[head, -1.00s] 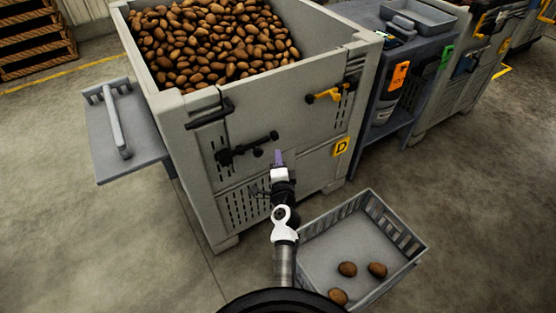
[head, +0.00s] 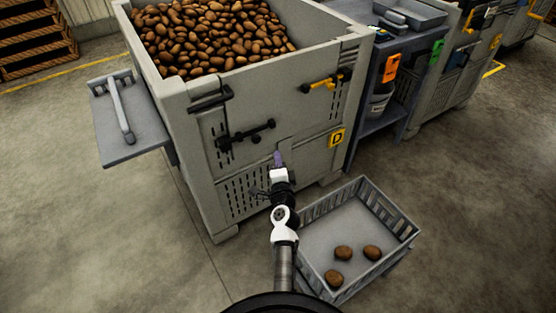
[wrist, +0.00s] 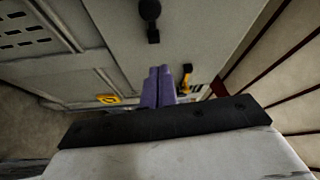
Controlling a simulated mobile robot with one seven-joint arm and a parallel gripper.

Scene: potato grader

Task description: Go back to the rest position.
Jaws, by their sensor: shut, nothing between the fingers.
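My gripper (head: 278,157) is in front of the grey bin marked D, low in the middle of the head view. Its purple fingers show close together in the wrist view (wrist: 158,86), shut with nothing between them. The grey bin (head: 270,118) is full of potatoes (head: 208,35). Its front carries a black latch (head: 246,135) just above and left of my gripper, and a yellow-handled latch (head: 321,83) further right. Whether the fingers touch the bin front cannot be told.
A grey crate (head: 314,228) with 3 potatoes (head: 343,253) stands on the floor right of my arm. A grey side shelf with a handle (head: 135,143) juts from the bin's left. A blue-grey stand (head: 412,70) is at the right. Open floor lies at far left and right.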

